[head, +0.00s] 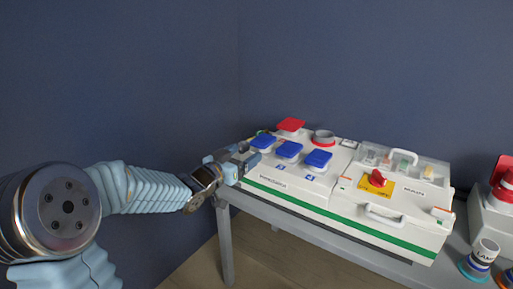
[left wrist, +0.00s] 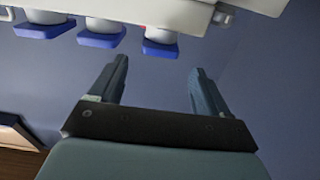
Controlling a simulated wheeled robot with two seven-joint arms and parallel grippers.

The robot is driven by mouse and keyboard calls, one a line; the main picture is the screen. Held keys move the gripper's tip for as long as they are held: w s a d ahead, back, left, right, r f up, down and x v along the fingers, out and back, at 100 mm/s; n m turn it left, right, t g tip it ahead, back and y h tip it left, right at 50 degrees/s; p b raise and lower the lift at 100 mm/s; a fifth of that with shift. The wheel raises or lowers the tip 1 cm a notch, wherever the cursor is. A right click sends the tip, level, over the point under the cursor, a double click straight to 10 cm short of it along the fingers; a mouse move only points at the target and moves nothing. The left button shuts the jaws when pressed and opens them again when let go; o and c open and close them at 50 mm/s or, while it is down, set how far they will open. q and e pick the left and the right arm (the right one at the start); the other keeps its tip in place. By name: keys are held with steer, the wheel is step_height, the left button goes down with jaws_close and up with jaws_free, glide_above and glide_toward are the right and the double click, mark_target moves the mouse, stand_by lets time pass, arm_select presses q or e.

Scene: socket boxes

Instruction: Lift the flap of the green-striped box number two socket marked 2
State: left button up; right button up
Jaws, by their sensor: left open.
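The white green-striped box (head: 290,192) stands on the grey table. Its top has three blue flaps in a row: left (head: 263,142), middle (head: 288,150) and right (head: 318,158). All three look closed. Small blue number labels lie in front of the flaps, but I cannot read which is 2. My left gripper (head: 249,158) is open and empty at the box's left end, close to the left blue flap. In the left wrist view the fingers (left wrist: 157,78) are apart, with the nearest blue flap (left wrist: 161,48) ahead of them and not between them. My right gripper is not in view.
A red flap (head: 291,124) and a grey round socket with a red ring (head: 324,138) are behind the blue flaps. To the right is a box with a red knob (head: 378,178), a handle (head: 384,217) and a clear cover (head: 405,164). A dark blue wall stands behind.

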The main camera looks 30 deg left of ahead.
mark_target(256, 145)
arm_select(q)
steer(key=w, duration=0.5)
steer(key=shift+w+d, duration=0.25)
steer(key=shift+w, duration=0.15)
